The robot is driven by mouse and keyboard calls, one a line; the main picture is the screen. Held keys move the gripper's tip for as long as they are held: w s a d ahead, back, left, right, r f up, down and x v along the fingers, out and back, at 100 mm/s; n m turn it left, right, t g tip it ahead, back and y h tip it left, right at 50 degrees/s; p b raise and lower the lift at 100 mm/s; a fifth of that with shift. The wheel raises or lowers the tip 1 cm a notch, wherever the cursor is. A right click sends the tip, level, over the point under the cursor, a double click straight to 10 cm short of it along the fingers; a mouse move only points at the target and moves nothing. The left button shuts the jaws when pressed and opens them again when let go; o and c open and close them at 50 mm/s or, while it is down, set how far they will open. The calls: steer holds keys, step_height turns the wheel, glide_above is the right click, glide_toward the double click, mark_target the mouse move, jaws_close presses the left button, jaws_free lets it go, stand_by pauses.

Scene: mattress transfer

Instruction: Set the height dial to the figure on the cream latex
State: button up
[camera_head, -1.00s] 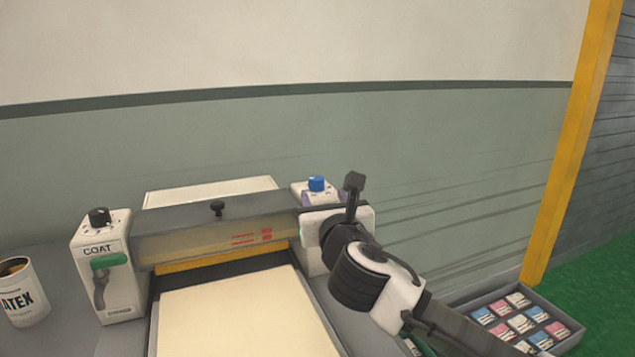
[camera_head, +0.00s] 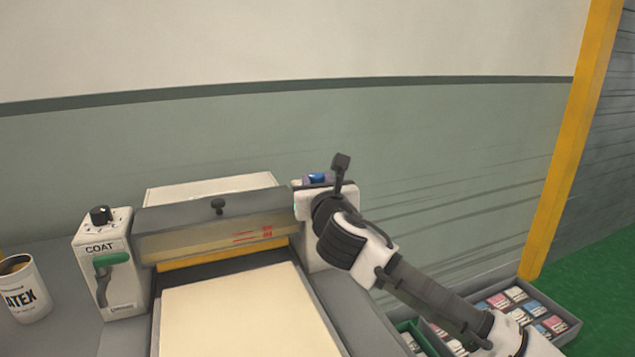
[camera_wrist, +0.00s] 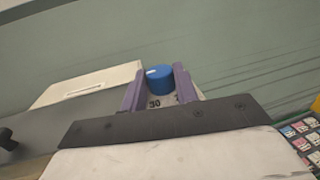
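The blue height dial (camera_head: 317,177) sits on top of the white right-hand post of the coating machine. In the wrist view the blue dial (camera_wrist: 160,79) stands between the two purple fingers of my gripper (camera_wrist: 158,84), with a white mark near its left top edge. Small gaps seem to show beside it, so the fingers look open around it. The figure 30 is readable on the scale below the dial; another figure is partly hidden by the right finger. The cream latex can (camera_head: 24,290) stands at the far left, reading "ATEX"; no height figure shows on it.
A cream slab (camera_head: 235,315) lies in front of the machine. A tray of small coloured packets (camera_head: 560,318) is at lower right. A wall stands behind.

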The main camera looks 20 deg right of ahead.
steer(key=c, duration=0.3)
steer(key=shift+c, duration=0.2)
steer(key=shift+d+r+p, duration=0.1)
steer(key=shift+p, duration=0.25)
steer(key=n+y+p, duration=0.1)
steer(key=y+p, duration=0.1)
steer(key=n+y+p, duration=0.1)
steer(key=shift+d+r+n+y, duration=0.15)
steer(key=shift+d+n+y, duration=0.15)
steer(key=shift+y, duration=0.1)
steer(key=n+y+p, duration=0.1)
steer(key=y, duration=0.1)
steer(key=n+y, duration=0.2)
steer(key=y, duration=0.1)
steer(key=shift+d+f+g+p, duration=0.15)
steer(key=shift+f+g+p, duration=0.05)
steer(key=shift+g+p, duration=0.2)
steer(key=n+y, duration=0.1)
steer(key=n+g+y+b, duration=0.1)
steer(key=y, duration=0.1)
steer(key=n+g+y+b, duration=0.1)
steer(key=shift+w+d+f+y, duration=0.2)
steer(key=shift+f+y, duration=0.1)
steer(key=shift+f, duration=0.05)
steer(key=shift+w+d+r+n+g+y+b, duration=0.1)
steer(key=shift+r+n+g+y+b, duration=0.05)
steer(key=shift+n+g+y+b, duration=0.6)
steer(key=shift+r+n+g+y+b, duration=0.1)
steer(key=shift+n+g+y+b, duration=0.5)
steer(key=shift+n+g+y, duration=0.2)
